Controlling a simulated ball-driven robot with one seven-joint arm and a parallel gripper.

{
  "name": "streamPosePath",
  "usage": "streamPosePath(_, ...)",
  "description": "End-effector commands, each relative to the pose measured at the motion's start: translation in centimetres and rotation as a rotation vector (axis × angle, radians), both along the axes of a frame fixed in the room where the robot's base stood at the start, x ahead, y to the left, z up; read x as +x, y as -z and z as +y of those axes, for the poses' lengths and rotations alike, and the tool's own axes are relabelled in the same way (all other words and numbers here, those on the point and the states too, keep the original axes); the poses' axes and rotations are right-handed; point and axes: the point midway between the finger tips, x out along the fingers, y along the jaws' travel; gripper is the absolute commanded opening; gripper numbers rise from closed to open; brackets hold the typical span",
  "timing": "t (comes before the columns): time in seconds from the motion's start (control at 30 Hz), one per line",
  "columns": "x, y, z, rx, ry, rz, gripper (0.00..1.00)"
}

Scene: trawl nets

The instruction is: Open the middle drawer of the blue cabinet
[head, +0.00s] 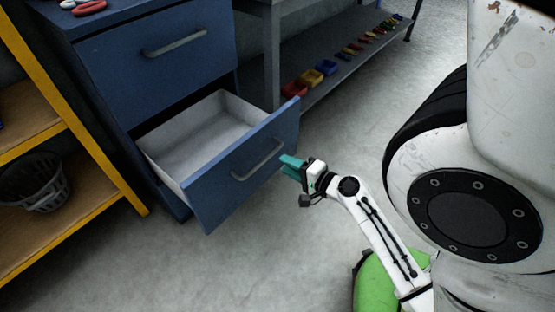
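The blue cabinet (105,62) stands at the upper left. Its upper visible drawer (165,65) is closed and has a grey bar handle (175,43). The drawer below it (228,190) is pulled far out, showing a pale, empty inside. Whether another drawer lies under it is hidden by its front. The open drawer's grey handle (258,160) is free. My gripper (287,166), with teal fingers, is just right of that handle, near the drawer front's right end. The fingers appear apart with nothing between them.
A yellow-framed shelf (70,105) with a dark basket (35,185) stands at left. A grey bench (310,20) holds red, blue and yellow bins (312,77) on its lower shelf. Red-handled tool (88,7) lies atop the cabinet. Floor in front is clear.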

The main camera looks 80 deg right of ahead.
Motion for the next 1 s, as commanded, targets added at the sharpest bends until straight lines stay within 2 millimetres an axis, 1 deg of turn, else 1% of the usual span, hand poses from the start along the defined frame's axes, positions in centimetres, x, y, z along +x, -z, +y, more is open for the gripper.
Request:
streamPosePath(0.03, -0.7, -0.1, 0.4, 0.001, 0.001, 0.002, 0.34)
streamPosePath(0.1, -1.4, -0.2, 0.8, 0.001, 0.001, 0.002, 0.34)
streamPosePath(0.3, -2.1, -0.5, 1.3, -0.001, 0.0, -0.001, 0.34)
streamPosePath(0.9, -2.1, -0.5, 1.3, -0.001, 0.0, -0.001, 0.34)
streamPosePath(0.97, -1.3, -0.4, 1.7, -0.008, -0.032, 0.017, 0.34)
streamPosePath(1.0, -0.5, -0.1, 2.4, -0.019, -0.074, 0.041, 0.34)
